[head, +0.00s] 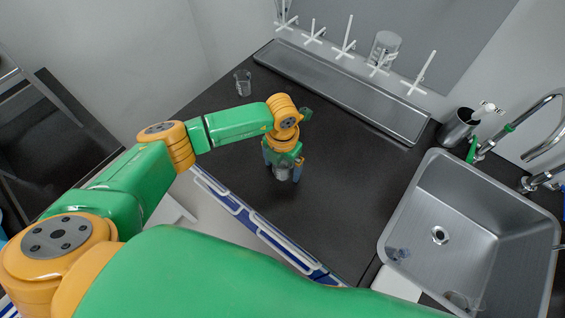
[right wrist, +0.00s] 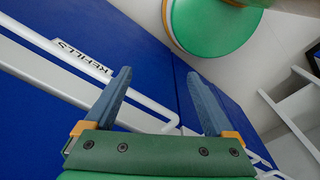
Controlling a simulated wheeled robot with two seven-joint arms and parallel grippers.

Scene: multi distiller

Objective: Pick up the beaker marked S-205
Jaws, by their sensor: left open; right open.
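My left gripper (head: 283,168) is over the black worktop in the head view. It points down with its fingers open on either side of a small clear glass vessel (head: 282,174), which looks like a beaker. The gripper partly hides this vessel, and I cannot tell whether the fingers touch it. Another clear beaker (head: 243,82) stands upright farther back on the worktop. No S-205 marking is readable on either one. My right gripper (right wrist: 158,80) is open and empty in the right wrist view, in front of blue drawer fronts.
A metal tray (head: 340,92) runs along the back wall below white pegs, with glassware (head: 384,48) hanging there. A steel sink (head: 475,225) with small glass items is at right, beside a grey cup (head: 457,128). The mid worktop is clear.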

